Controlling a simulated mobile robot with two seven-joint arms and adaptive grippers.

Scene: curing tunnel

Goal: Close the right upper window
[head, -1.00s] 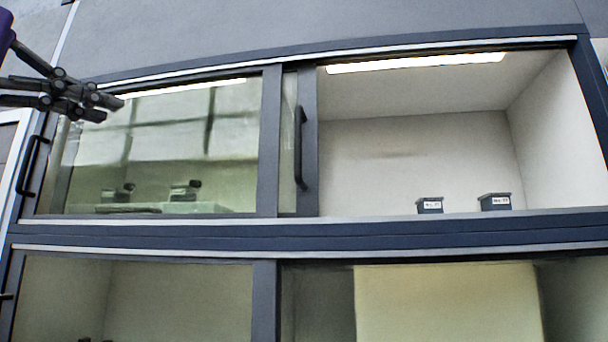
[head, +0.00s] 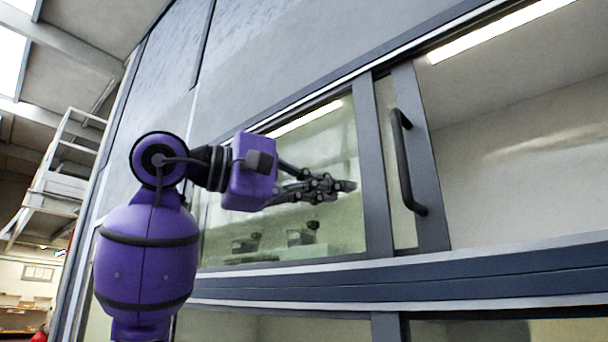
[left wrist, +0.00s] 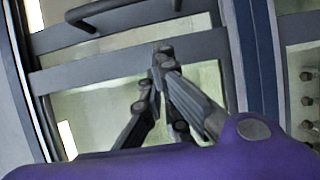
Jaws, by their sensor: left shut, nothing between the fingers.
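The right upper window (head: 427,165) is a sliding pane with a dark frame and a black vertical bar handle (head: 402,160). It is slid left behind the left upper pane (head: 335,170), and the right side of the upper opening is open. My left gripper (head: 350,186) is shut and empty, in front of the left pane and left of the handle, apart from it. In the left wrist view the shut fingers (left wrist: 160,65) point toward the frame, with the handle (left wrist: 110,12) beyond them at the top. My right gripper is out of view.
The open upper compartment (head: 510,150) has a lit ceiling strip. Small dark boxes (head: 302,234) show behind the left pane. A dark blue rail (head: 480,268) runs below the upper windows. A white stair or platform (head: 60,180) stands far left.

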